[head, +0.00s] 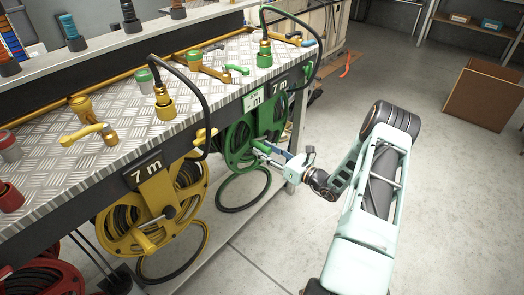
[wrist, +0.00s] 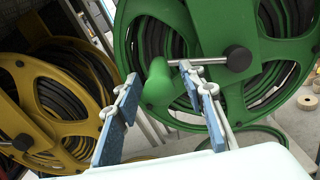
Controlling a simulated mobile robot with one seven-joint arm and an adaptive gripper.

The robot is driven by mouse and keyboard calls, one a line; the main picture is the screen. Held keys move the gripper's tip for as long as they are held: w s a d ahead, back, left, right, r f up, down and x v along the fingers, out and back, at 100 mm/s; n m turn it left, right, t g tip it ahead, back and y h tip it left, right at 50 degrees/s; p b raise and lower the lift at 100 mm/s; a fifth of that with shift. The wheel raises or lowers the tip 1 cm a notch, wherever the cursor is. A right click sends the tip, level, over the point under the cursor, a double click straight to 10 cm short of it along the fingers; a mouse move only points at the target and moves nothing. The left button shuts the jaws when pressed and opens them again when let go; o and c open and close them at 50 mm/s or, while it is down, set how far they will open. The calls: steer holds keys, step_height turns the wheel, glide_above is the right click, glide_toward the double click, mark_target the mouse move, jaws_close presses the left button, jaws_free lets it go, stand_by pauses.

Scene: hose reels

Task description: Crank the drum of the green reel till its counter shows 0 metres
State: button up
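The green reel (head: 239,145) hangs under the bench edge, with black hose on its drum. It fills the upper part of the wrist view (wrist: 205,20). A black counter (head: 280,87) above it reads 7 m. A pale plate (head: 253,102) beside that ends in m; its number is unclear. The green crank handle (wrist: 158,84) sticks out from the drum towards me. My gripper (head: 286,158) is in front of the reel. In the wrist view its two fingers (wrist: 159,76) are apart, one either side of the handle. I see gaps, so it is not clamped.
A yellow reel (head: 162,207) with its own 7 m counter (head: 145,173) hangs to the left. A red reel (head: 45,279) is at the lower left. A hose loop (head: 243,208) hangs below the green reel.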

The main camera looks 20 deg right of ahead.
steer(key=shift+x, duration=0.75)
jaws_close()
